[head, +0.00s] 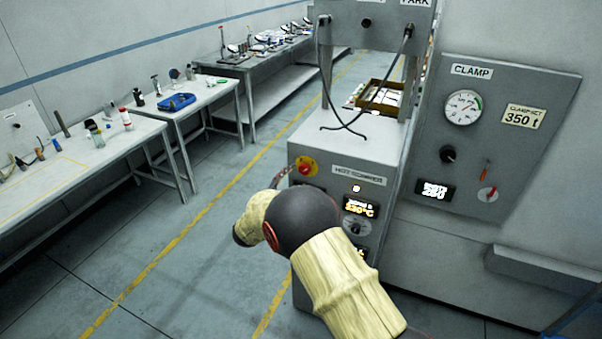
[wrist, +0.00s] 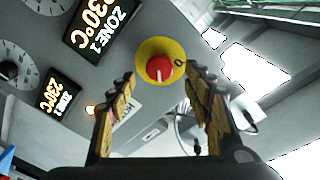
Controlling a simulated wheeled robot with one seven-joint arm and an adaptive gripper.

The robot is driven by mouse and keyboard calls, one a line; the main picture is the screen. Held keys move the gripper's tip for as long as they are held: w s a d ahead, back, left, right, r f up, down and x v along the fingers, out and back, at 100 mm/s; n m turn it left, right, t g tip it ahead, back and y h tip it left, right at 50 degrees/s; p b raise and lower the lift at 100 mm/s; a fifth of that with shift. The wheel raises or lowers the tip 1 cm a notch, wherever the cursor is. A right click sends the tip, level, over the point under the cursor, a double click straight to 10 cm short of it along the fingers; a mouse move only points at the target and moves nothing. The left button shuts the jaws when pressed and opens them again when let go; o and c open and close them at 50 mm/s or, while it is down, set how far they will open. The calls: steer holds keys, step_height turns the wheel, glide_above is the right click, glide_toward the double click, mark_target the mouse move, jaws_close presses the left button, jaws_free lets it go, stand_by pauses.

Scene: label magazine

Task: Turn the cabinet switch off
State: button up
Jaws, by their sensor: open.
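The cabinet switch (head: 304,168) is a red knob on a yellow round plate, on the front of the grey cabinet (head: 335,150) near its top left corner. It also shows in the wrist view (wrist: 160,68), with a white mark on the knob and a "0" on the plate's right side. My gripper (wrist: 163,88) is open, its two fingers on either side of the knob in the picture. Whether they touch it I cannot tell. In the head view my arm hides part of the cabinet front, and the gripper tip (head: 287,172) shows only partly, close to the switch.
Lit temperature displays (wrist: 92,25) and grey dials (wrist: 18,68) sit near the switch. A clamp panel (head: 510,135) with a gauge is on the right. Black cables (head: 345,122) hang above the cabinet top. Benches (head: 60,180) stand at left; the floor between is clear.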

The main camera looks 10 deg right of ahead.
mark_target(303, 171)
steer(key=shift+x, duration=2.4)
steer(key=c, duration=0.4)
steer(key=c, duration=0.7)
steer(key=shift+c, duration=0.3)
